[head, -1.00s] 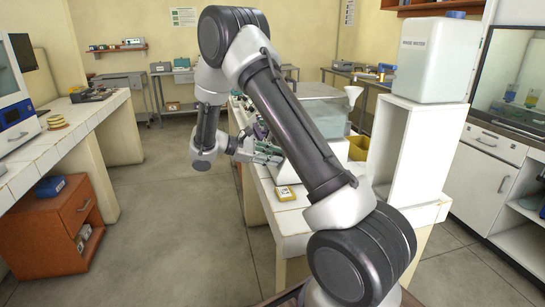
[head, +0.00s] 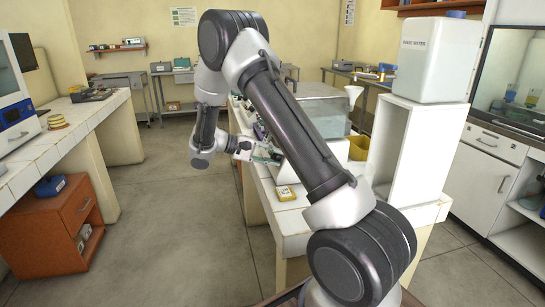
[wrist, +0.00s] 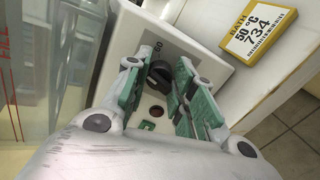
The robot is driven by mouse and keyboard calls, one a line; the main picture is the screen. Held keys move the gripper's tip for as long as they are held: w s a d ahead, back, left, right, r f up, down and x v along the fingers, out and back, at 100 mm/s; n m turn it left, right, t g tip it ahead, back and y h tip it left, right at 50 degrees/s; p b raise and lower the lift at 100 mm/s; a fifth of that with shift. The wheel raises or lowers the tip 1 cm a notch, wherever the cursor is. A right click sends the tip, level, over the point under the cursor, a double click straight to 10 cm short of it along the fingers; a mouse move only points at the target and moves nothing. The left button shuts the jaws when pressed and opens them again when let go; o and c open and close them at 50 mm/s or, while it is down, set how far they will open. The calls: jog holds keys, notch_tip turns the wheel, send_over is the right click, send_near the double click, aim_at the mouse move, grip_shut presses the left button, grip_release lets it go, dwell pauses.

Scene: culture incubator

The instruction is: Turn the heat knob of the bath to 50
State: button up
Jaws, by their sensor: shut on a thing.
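The heat knob (wrist: 158,76) is a black round dial on the white front panel of the bath (wrist: 190,45) in the wrist view. A number that looks like 60 is printed beside it; the knob's pointer setting cannot be read clearly. My gripper (wrist: 158,72) has its green-padded fingers on either side of the knob and is shut on it. In the head view my gripper (head: 266,154) is at the front of the bath (head: 329,122), and the knob is hidden there.
A yellow card (wrist: 258,32) reading "BATH 50 °C 734" lies on the bench beside the bath. A white rinse water container (head: 436,60) stands on a white shelf unit (head: 406,150) at the right. The floor left of the bench is clear.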

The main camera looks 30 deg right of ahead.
jog(key=shift+m, duration=0.6)
jog(key=o, duration=1)
jog(key=shift+o, duration=0.2)
jog(key=v, duration=1.2)
